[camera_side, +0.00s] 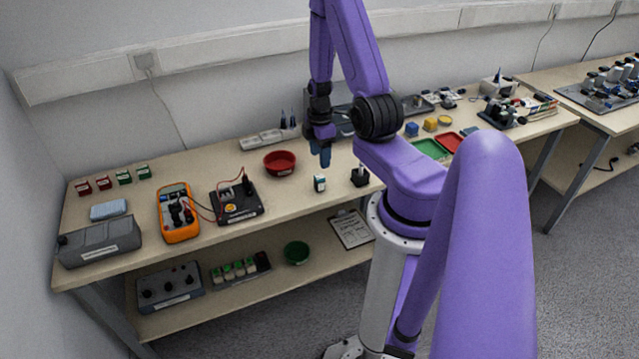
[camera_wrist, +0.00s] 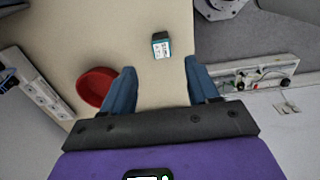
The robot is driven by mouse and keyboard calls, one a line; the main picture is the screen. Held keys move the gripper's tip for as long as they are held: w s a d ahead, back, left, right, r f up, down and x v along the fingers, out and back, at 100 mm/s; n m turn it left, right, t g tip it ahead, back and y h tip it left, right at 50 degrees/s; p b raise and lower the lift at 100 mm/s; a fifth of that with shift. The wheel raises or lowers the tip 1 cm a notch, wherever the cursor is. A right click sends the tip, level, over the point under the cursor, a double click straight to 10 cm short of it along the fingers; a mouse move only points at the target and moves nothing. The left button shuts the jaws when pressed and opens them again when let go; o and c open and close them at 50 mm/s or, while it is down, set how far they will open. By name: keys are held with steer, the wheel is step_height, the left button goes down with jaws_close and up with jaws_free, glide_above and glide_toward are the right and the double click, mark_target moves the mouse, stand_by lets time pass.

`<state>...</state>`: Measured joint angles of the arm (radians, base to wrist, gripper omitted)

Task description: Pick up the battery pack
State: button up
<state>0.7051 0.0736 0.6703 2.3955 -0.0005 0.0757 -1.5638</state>
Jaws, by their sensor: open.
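The battery pack (camera_side: 319,183) is a small upright block with a white label and dark teal edges. It stands on the bench near its front edge. In the wrist view the battery pack (camera_wrist: 161,45) lies just beyond the fingertips, roughly centred between the two blue fingers. My gripper (camera_side: 322,161) hangs above the bench, pointing down, behind and above the pack in the side view. The gripper (camera_wrist: 160,70) is open and empty, and its fingers do not touch the pack.
A red bowl (camera_side: 280,162) is left of my gripper; it also shows in the wrist view (camera_wrist: 97,86). A small black stand (camera_side: 359,178) is right of the pack. A black wired box (camera_side: 237,203) and orange multimeter (camera_side: 178,212) stand left. Bare bench surrounds the pack.

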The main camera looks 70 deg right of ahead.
mark_target(320, 176)
steer(key=shift+a+f, duration=0.15)
steer(key=shift+f, duration=4.8)
steer(key=c, duration=1.1)
